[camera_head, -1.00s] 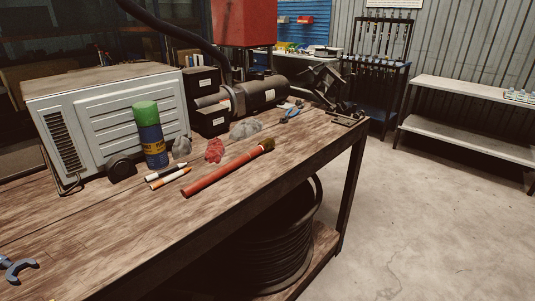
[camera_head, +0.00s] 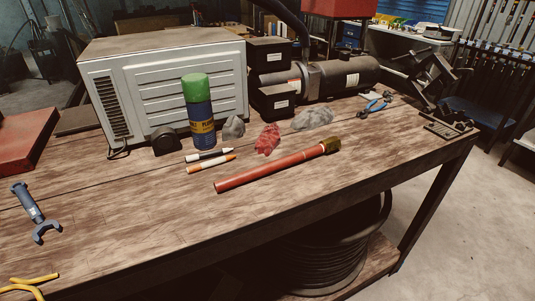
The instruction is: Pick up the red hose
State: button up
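The red hose (camera_head: 272,169) is a straight red tube with a brownish-yellow fitting (camera_head: 331,146) at its right end. It lies flat and slanted on the wooden workbench (camera_head: 150,215), near the front edge. Nothing touches it that I can see. My gripper is not in view.
Two markers (camera_head: 210,163) lie just left of the hose, and a red crumpled rag (camera_head: 267,139) lies behind it. A green-capped blue can (camera_head: 199,115) stands near a white metal box (camera_head: 165,85). Blue pliers (camera_head: 375,106) lie at back right. A blue wrench-like tool (camera_head: 35,214) lies at left.

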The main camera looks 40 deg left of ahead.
aim_at(241, 178)
jog(key=u, duration=0.85)
jog(key=i, duration=0.8)
jog(key=u, duration=0.85)
